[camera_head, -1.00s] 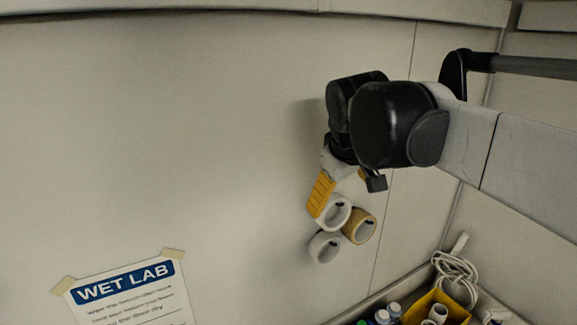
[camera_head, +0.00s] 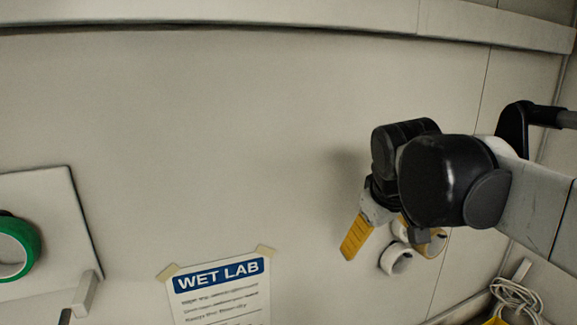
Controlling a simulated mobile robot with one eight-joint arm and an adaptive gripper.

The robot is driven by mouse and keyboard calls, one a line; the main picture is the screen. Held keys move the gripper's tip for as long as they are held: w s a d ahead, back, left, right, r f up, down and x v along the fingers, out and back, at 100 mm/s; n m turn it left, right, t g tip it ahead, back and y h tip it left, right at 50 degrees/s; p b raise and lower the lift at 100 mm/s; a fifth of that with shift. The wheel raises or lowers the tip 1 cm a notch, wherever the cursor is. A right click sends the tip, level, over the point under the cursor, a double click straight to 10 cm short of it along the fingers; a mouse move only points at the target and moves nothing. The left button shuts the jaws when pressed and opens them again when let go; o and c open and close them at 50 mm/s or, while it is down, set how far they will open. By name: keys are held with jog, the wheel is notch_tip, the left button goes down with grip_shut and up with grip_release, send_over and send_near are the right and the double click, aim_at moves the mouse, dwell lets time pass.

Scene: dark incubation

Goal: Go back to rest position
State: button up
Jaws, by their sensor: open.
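My gripper (camera_head: 378,228) is at the right of the head view, on the end of my black and grey arm. One yellow finger pad shows clearly, pointing down and left; the other finger is mostly hidden behind the arm. The gripper is open, and I see nothing held in it. It appears in front of a pale wall (camera_head: 220,140).
A WET LAB sign (camera_head: 220,290) is taped at the bottom. A green tape roll (camera_head: 28,245) is by a pale panel (camera_head: 50,195) at left. A coiled white cable (camera_head: 517,298) lies bottom right.

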jog(key=s+f+m+b, duration=0.1)
jog(key=s+f+b, duration=0.4)
jog(key=f+b, duration=0.7)
jog(key=s+f+m+t+b, duration=0.1)
jog(key=s+f+b, duration=0.5)
jog(key=f+b, duration=0.6)
jog(key=s+d+f+m+y+b, duration=0.1)
jog(key=s+f+b, duration=0.4)
jog(key=f+b, duration=0.7)
notch_tip(320, 180, down, 15)
jog(key=shift+s+f+m, duration=0.2)
jog(key=shift+m, duration=0.7)
